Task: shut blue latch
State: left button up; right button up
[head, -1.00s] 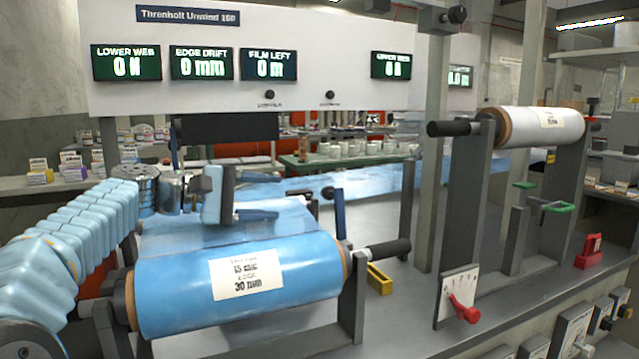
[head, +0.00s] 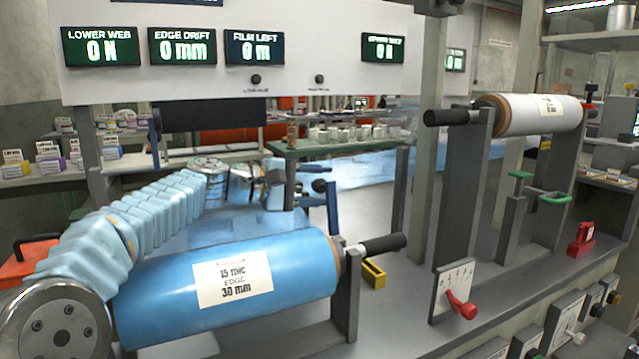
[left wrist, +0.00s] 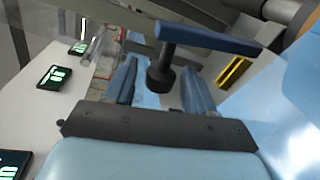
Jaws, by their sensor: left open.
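The blue latch (head: 334,210) is a narrow blue bar with a dark round knob, beside the right end of the blue film roll (head: 160,300). In the head view the bar points down from the knob. In the left wrist view the blue latch (left wrist: 210,38) runs across the top, and its dark knob stands between my fingers. My left gripper (head: 313,185) is open at the knob. In the left wrist view my left gripper (left wrist: 160,82) has one blue finger on each side of the knob; contact cannot be told. My right gripper is not in view.
A yellow bracket (head: 374,273) sits right of the roll's stand. A red lever (head: 460,305) is on a grey plate further right. A white roll (head: 540,115) and a green-handled clamp (head: 541,189) are at the right. The display panel (head: 300,80) hangs above.

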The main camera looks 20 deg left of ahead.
pick_arm(q)
jog(key=shift+w+d, duration=0.2)
jog(key=shift+w, duration=0.05)
jog(key=shift+f, duration=0.1)
grip_shut()
